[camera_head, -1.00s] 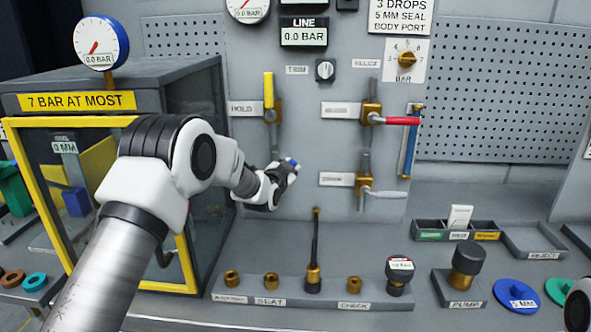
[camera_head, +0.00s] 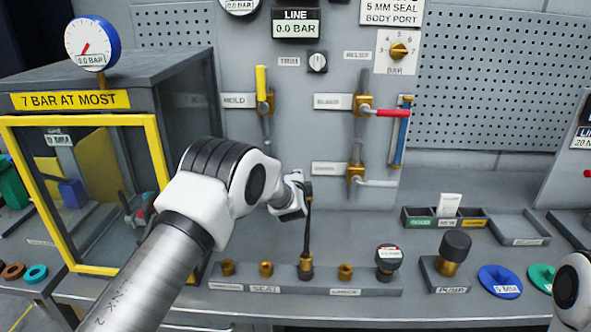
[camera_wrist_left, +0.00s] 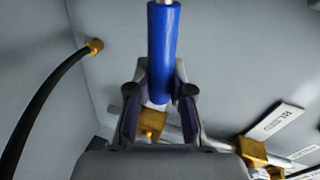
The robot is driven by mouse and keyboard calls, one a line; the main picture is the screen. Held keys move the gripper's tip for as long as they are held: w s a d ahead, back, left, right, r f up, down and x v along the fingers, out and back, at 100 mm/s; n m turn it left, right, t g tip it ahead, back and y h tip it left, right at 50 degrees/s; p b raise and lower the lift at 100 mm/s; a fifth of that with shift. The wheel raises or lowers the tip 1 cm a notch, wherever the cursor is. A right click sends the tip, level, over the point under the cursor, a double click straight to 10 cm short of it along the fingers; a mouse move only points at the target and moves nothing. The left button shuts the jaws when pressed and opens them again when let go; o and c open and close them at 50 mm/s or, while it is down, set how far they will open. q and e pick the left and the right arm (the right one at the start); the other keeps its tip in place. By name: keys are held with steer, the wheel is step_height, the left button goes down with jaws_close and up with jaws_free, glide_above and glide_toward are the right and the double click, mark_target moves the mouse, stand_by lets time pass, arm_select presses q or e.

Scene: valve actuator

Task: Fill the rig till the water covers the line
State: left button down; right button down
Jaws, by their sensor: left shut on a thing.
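My left gripper (camera_head: 301,190) is at the lower left of the grey panel, beside the upright black hose. In the left wrist view its fingers (camera_wrist_left: 159,94) are shut on a blue handle (camera_wrist_left: 163,45), with a brass valve body (camera_wrist_left: 152,122) just behind it. The handle is hidden in the head view. A narrow upright sight tube (camera_head: 402,135) with brass ends stands at the panel's right edge. It shows blue along much of its length; its line is too small to make out. My right gripper is out of view.
A yellow lever (camera_head: 261,80) stands upright and a red lever (camera_head: 392,113) points right. The line display (camera_head: 296,29) and round gauge (camera_head: 97,44) read 0.0 bar. The black hose (camera_head: 308,225) rises from the bench rail. A yellow-framed cabinet (camera_head: 158,160) stands left.

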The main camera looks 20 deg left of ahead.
arm_select(q)
steer(key=shift+f+m+y, duration=0.3)
steer(key=shift+f+m, duration=0.3)
steer(key=shift+f, duration=0.05)
steer(key=c, duration=1)
jaws_free()
steer(key=v, duration=1.2)
steer(key=shift+w, duration=0.1)
